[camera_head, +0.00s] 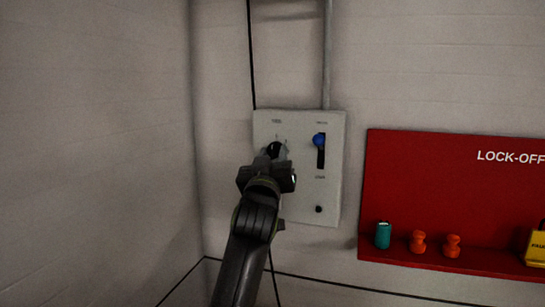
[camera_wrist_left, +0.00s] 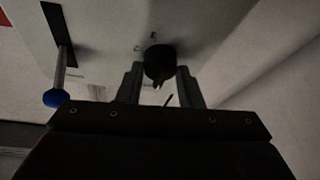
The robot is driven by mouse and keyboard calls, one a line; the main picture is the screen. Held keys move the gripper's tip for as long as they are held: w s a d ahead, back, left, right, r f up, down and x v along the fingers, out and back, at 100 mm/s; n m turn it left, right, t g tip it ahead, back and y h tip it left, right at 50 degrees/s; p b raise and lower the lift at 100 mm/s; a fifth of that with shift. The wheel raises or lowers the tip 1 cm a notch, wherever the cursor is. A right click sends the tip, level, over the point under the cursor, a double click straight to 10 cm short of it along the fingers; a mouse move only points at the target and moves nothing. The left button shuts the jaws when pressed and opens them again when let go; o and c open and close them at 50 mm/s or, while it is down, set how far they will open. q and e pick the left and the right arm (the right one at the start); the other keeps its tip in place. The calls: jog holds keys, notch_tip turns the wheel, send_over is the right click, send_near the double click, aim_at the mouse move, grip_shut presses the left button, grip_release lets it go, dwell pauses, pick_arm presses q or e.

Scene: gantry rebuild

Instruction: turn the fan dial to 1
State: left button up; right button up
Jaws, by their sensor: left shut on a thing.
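The fan dial (camera_head: 273,149) is a dark round knob on the left side of a pale grey control panel (camera_head: 300,213) on the wall. My left gripper (camera_head: 271,153) is at the dial, its fingers on both sides of it. In the left wrist view the dark dial (camera_wrist_left: 159,62) sits between the two fingertips of my left gripper (camera_wrist_left: 160,75), which is shut on it. The dial's pointer and most of its markings are hidden or too small to read. My right gripper is in neither view.
A blue-knobbed lever (camera_head: 319,140) stands in a dark slot right of the dial; its blue knob also shows in the left wrist view (camera_wrist_left: 54,97). A red lock-off board (camera_head: 450,190) with teal and orange pieces is to the right. A wall corner stands left.

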pick_arm(q)
jog(key=shift+c, duration=0.8)
